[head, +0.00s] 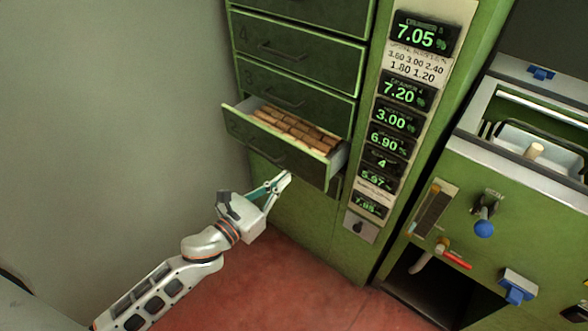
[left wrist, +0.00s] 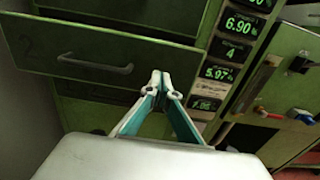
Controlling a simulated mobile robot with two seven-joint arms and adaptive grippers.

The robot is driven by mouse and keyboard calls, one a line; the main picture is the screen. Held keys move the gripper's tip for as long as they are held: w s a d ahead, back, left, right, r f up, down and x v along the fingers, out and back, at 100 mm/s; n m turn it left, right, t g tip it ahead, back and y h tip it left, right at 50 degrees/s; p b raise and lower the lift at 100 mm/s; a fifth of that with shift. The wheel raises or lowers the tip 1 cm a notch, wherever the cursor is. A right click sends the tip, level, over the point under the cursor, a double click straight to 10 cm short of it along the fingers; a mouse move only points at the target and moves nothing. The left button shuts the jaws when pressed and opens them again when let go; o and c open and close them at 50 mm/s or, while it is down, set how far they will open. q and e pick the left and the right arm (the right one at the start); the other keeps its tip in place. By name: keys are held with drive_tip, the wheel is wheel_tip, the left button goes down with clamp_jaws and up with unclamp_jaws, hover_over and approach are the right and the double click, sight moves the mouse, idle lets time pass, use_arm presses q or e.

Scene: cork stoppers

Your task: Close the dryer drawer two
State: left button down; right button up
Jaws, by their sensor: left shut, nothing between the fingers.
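Dryer drawer two (head: 275,148) is pulled partway out of the green cabinet in the head view, with several rows of brown cork stoppers (head: 295,126) inside. In the left wrist view its green front (left wrist: 110,60) bears a "2" and a bar handle (left wrist: 95,64). My left gripper (head: 288,177) is shut and empty, just in front of and below the right part of the drawer front. In the left wrist view its fingertips (left wrist: 161,80) are together near the drawer's lower right edge. I cannot tell whether they touch it. My right gripper is not in view.
Shut drawers (head: 295,45) stand above. A panel of green number displays (head: 392,118) is to the right of the drawers. Further right is a green machine (head: 480,220) with blue knobs and a red-handled lever. A grey wall (head: 120,100) is at the left, and the red floor (head: 270,290) is clear.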

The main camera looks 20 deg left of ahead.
sight(302, 163)
use_arm(q)
drive_tip(key=shift+x, duration=2.6)
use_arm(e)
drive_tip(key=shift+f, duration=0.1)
use_arm(q)
drive_tip(key=x, duration=0.4)
drive_tip(key=b+x, duration=0.1)
drive_tip(key=x, duration=0.3)
drive_tip(key=shift+f, duration=0.2)
drive_tip(key=shift+w+d+r, duration=0.1)
drive_tip(key=shift+w+d, duration=0.15)
drive_tip(key=shift+w, duration=0.25)
drive_tip(key=shift+r, duration=0.15)
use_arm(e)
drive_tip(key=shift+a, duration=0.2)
use_arm(q)
drive_tip(key=shift+r, duration=0.1)
drive_tip(key=shift+a, duration=0.1)
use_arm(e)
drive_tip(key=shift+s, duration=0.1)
